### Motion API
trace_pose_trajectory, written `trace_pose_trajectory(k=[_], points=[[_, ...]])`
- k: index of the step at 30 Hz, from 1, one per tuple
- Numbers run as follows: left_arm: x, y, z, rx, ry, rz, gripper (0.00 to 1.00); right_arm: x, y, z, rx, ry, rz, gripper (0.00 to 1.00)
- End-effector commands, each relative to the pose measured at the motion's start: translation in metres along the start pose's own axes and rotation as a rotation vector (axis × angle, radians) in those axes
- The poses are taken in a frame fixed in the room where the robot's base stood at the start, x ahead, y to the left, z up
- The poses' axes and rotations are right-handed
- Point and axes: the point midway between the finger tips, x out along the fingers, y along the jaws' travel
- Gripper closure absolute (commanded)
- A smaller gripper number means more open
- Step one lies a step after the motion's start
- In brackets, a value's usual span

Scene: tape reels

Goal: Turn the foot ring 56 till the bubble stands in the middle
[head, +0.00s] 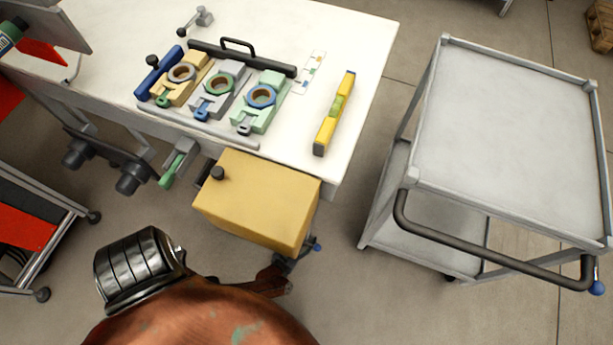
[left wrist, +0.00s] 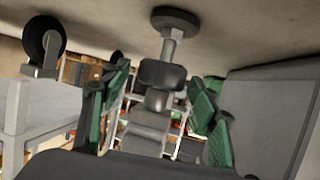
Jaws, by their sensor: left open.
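In the left wrist view a levelling foot hangs upside down in the picture, its round pad (left wrist: 175,20) against the floor at the top. A dark foot ring (left wrist: 162,75) sits on its metal stem. No number is readable on it. My left gripper (left wrist: 160,82) is open, its green fingers on either side of the foot, apart from the ring as far as I can see. The head view does not clearly show this gripper or the foot. A yellow spirit level (head: 324,133) with a green vial (head: 337,106) lies on the table. Its bubble is too small to make out.
The white table (head: 345,40) bears several reel fixtures (head: 262,97) and a black handled bar (head: 240,58). A yellow box (head: 262,195) hangs at its front. A grey cart (head: 510,130) stands to the right. In the wrist view a caster wheel (left wrist: 42,40) is at left.

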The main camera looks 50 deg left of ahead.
Motion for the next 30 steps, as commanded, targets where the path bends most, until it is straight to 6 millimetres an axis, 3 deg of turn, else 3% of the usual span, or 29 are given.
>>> trace_pose_trajectory(k=[9, 27, 30], points=[[0.0017, -0.0002, -0.0006, 0.000, 0.000, 0.000, 0.46, 0.0007, 0.0005, 0.0003, -0.001, 0.005, 0.001, 1.00], [0.0013, -0.0005, -0.0001, 0.000, 0.000, -0.001, 0.87, 0.0009, 0.0004, 0.0007, -0.001, 0.003, 0.001, 1.00], [0.0012, -0.0008, 0.0001, 0.002, 0.000, 0.001, 0.87, 0.0010, 0.0005, 0.0007, -0.001, 0.003, 0.001, 1.00]])
